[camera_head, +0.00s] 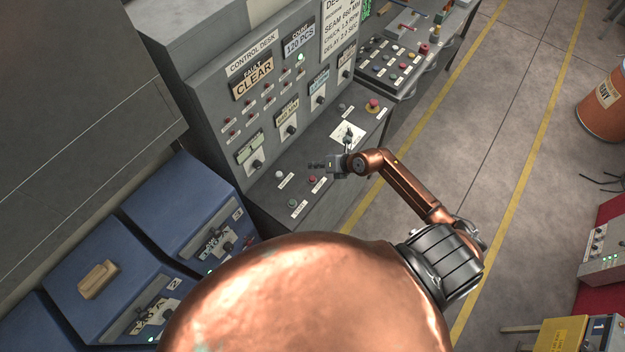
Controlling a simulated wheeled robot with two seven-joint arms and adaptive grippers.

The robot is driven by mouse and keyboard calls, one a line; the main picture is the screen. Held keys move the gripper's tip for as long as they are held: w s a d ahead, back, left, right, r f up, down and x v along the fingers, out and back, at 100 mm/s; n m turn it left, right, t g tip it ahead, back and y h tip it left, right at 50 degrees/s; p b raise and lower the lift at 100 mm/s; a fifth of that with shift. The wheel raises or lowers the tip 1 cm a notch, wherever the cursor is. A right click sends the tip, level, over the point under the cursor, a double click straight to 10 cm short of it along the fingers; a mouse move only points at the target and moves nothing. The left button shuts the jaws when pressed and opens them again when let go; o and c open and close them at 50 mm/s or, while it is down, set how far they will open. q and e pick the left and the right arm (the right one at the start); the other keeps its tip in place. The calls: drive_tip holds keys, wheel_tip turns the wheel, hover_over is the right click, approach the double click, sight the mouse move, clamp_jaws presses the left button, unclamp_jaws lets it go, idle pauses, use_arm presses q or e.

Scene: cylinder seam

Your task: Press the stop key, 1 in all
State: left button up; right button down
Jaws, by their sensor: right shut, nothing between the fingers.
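The control desk (265,205) has a sloped key panel with several keys. A red key (312,179) sits near its front edge, with a small label beside it that is too small to read. A green key (292,203) and a white key (279,173) are close by. A red mushroom button (373,103) on a yellow ring is at the panel's far end. My right gripper (317,165) is shut and empty, its fingers pointing left, just above the red key in the picture. I cannot tell its height above the panel. My left gripper is not in view.
A small lever (349,136) on a white plate stands behind my right gripper. A display panel reading CLEAR (253,83) rises at the back of the desk. Blue cabinets (186,208) stand at the left. The floor (470,150) at the right is open, with an orange drum (604,112) beyond.

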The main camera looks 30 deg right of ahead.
drive_tip(key=b, duration=0.4)
hover_over(314, 179)
wheel_tip(314, 179, down, 5)
drive_tip(key=shift+w+d+f, duration=0.1)
drive_tip(key=shift+w, duration=0.05)
drive_tip(key=shift+f, duration=0.5)
drive_tip(key=shift+f, duration=0.15)
idle(0.5)
drive_tip(key=shift+f+b, duration=0.3)
drive_tip(key=shift+b, duration=0.05)
drive_tip(key=shift+f+b, duration=0.3)
drive_tip(key=shift+f, duration=0.2)
idle(0.6)
idle(0.4)
drive_tip(key=shift+r+p, duration=0.95)
drive_tip(key=shift+p, duration=0.05)
